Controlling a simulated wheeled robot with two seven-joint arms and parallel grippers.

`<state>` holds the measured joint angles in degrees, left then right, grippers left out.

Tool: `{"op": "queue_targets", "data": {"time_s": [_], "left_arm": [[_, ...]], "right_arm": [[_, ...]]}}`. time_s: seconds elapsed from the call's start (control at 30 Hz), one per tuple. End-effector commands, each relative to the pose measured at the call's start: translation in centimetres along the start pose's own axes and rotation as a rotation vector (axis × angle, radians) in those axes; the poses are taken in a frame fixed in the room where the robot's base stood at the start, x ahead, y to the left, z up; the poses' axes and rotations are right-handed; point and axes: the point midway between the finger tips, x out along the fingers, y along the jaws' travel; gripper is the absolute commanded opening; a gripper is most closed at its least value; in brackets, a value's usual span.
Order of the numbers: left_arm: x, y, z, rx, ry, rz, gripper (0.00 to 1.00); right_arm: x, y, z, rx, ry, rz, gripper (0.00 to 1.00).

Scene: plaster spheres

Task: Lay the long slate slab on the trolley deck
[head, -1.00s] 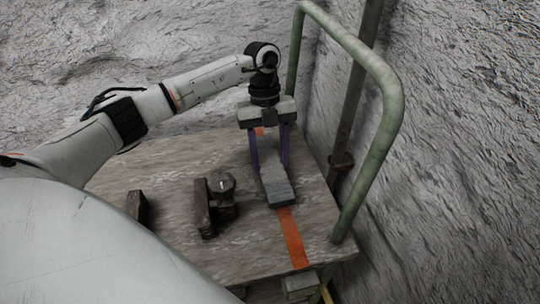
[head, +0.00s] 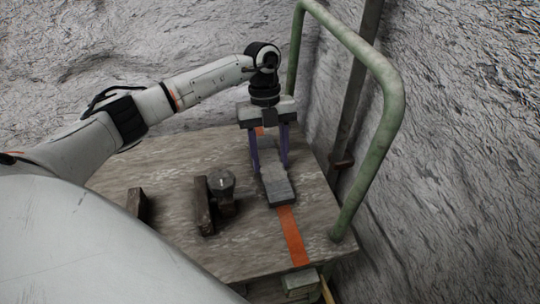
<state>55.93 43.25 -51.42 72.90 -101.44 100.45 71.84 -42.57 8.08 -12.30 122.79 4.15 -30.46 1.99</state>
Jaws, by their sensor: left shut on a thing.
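The long grey slate slab (head: 278,187) lies along the orange stripe on the trolley deck (head: 165,175), near its right side. It looks flat on the deck or very close to it; I cannot tell if there is a small gap. My left gripper (head: 269,164) points down from above, with its two purple fingers on either side of the slab. It is shut on the slab. The gripper body hides the far part of the slab. My right gripper is not in view.
Dark wooden blocks (head: 203,206) and a round dark metal piece (head: 222,185) stand left of the slab. A green tube handle (head: 388,120) rises along the deck's right edge. Rough rock walls (head: 460,160) close in behind and right. The orange stripe (head: 292,236) shows in front of the slab.

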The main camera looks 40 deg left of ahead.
Motion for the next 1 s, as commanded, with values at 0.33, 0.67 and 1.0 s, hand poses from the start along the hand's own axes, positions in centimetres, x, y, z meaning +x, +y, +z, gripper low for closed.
{"op": "queue_targets", "data": {"time_s": [0.33, 0.67, 1.0], "left_arm": [[0.46, -0.09, 0.15, 0.001, 0.0, -0.003, 0.0], [0.55, -0.04, 0.17, 0.001, 0.0, -0.001, 0.68], [0.68, 0.02, 0.19, 0.0, 0.0, 0.001, 0.68]], "right_arm": [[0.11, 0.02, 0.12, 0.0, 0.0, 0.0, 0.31], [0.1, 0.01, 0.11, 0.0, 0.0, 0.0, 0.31], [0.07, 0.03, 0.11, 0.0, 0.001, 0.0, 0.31]]}}
